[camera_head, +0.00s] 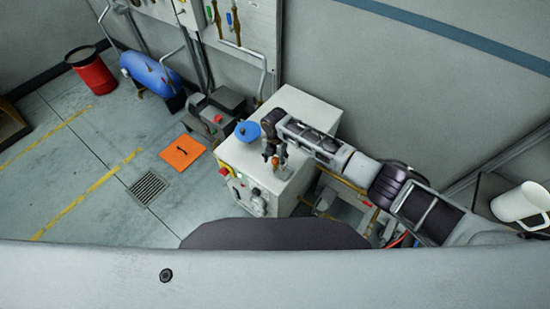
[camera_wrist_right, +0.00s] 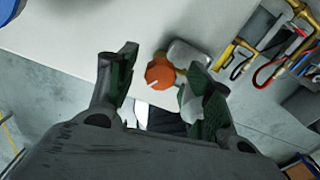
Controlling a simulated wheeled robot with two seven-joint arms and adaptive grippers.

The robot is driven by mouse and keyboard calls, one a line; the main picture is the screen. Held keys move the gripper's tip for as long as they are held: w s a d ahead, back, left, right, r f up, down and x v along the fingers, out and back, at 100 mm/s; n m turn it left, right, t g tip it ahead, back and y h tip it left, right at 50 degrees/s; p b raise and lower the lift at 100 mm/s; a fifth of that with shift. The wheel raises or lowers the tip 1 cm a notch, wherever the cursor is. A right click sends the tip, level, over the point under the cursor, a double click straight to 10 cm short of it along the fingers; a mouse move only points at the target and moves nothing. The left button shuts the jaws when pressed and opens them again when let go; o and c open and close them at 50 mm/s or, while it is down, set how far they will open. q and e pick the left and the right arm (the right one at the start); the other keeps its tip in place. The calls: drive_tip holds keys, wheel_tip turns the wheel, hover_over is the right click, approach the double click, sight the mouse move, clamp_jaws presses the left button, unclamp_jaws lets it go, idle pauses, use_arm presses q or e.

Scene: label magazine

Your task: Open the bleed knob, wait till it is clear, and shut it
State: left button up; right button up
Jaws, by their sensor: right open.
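An orange round knob (camera_wrist_right: 159,73) with a white mark shows in the right wrist view, beside a pale rounded fitting (camera_wrist_right: 187,54) on a white surface. My right gripper (camera_wrist_right: 162,62) is open, and the knob appears between its fingertips without visible contact. In the head view my right gripper (camera_head: 274,155) points down over the white cabinet (camera_head: 312,108), near its front edge. A small orange part shows close under the fingers there, but its details are too small to read. My left gripper is not in view.
A blue round thing (camera_head: 247,131) sits on the cabinet to the left of my right gripper. Brass fittings and hoses (camera_wrist_right: 270,50) show at the right in the wrist view. An orange plate (camera_head: 182,152) and a drain grate (camera_head: 148,188) lie on the floor. A white mug (camera_head: 520,204) stands far right.

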sight(275, 160)
wheel_tip(275, 160, up, 12)
idle(0.9)
idle(0.5)
